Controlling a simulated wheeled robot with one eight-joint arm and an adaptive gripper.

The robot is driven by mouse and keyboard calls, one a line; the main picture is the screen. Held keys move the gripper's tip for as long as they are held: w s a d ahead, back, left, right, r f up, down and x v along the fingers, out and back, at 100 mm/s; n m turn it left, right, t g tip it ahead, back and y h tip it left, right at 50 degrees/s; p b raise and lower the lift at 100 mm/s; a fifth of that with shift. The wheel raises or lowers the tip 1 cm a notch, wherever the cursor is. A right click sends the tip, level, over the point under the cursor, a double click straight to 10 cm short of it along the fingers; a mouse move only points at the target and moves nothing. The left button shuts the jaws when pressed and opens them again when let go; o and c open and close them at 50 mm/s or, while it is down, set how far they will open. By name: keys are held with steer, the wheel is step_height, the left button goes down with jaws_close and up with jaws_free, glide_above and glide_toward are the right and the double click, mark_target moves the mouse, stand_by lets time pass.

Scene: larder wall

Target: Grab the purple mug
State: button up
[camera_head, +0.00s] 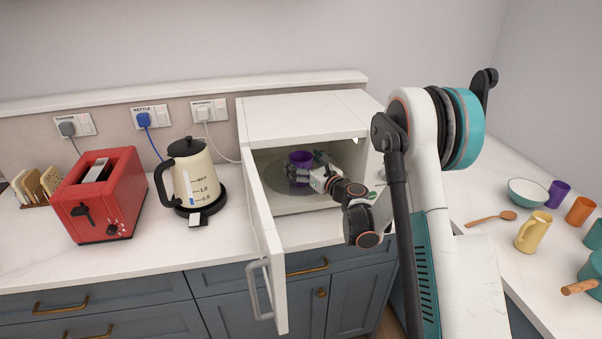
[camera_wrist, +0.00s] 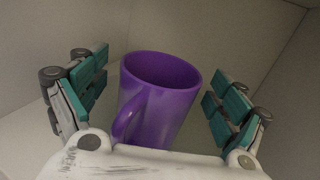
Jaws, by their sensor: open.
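The purple mug (camera_head: 301,159) stands upright on a round plate (camera_head: 272,178) inside the white microwave, whose door is open. In the wrist view the mug (camera_wrist: 160,95) is between the two fingers of my gripper (camera_wrist: 158,105), with its handle toward the palm and slightly left. The fingers are open, with a gap showing on each side of the mug. In the head view my gripper (camera_head: 320,177) reaches into the microwave and partly covers the mug's right side.
The microwave's open door (camera_head: 265,252) is on the left of my arm. A cream kettle (camera_head: 192,180) and red toaster (camera_head: 101,197) stand further left. On the right counter are a bowl (camera_head: 528,193), a yellow mug (camera_head: 533,232) and another purple mug (camera_head: 558,194).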

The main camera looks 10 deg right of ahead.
steer(key=shift+w+a, duration=0.2)
steer(key=shift+w, duration=0.2)
steer(key=c, duration=1.6)
steer(key=shift+o, duration=0.2)
steer(key=shift+r, duration=0.2)
